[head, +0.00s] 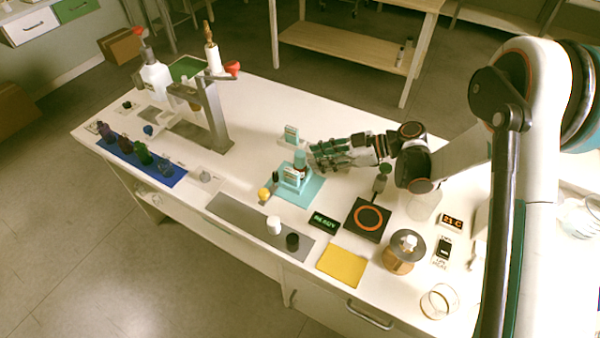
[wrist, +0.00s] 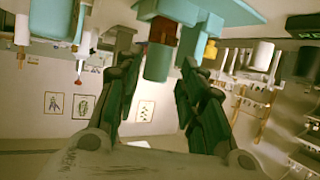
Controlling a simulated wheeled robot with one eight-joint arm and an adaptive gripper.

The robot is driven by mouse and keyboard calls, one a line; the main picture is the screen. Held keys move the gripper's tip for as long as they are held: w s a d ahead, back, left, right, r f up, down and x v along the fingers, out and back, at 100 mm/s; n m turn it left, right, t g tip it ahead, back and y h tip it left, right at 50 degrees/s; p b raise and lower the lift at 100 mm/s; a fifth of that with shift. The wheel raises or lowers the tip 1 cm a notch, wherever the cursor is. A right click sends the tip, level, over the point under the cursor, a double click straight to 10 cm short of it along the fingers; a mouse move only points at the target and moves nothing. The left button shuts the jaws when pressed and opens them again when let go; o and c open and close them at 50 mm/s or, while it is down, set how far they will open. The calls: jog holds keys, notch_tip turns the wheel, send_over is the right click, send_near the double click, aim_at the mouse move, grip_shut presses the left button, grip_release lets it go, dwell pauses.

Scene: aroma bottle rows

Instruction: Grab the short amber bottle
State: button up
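A short amber bottle (head: 301,167) with a teal cap stands on a teal mat (head: 311,192) near the middle of the bench. In the wrist view, which looks upside down, the amber body (wrist: 163,31) shows above its teal cap (wrist: 157,62). My gripper (head: 314,157) reaches in from the right, low over the bench, close to the bottle. In the wrist view its two fingers (wrist: 158,85) are spread, one on each side of the cap, with gaps between. Whether the fingers overlap the bottle in depth is hard to tell.
A teal label stand (head: 291,178) is just in front of the bottle. A yellow-topped item (head: 264,194), white cap (head: 274,225) and black cap (head: 292,242) stand nearby. A black hotplate (head: 368,219) is to the right. A metal stand (head: 213,115) and blue bottle tray (head: 165,174) are left.

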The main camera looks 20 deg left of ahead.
aim_at(305, 165)
jog(key=b+x, duration=0.1)
jog(key=x, duration=0.1)
jog(key=b+x, duration=0.1)
jog(key=x, duration=0.1)
jog(key=shift+f, duration=0.45)
jog(key=shift+a+b, duration=0.3)
jog(key=shift+a, duration=0.15)
jog(key=shift+c, duration=0.2)
jog(key=c, duration=0.7)
jog(key=shift+r, duration=0.1)
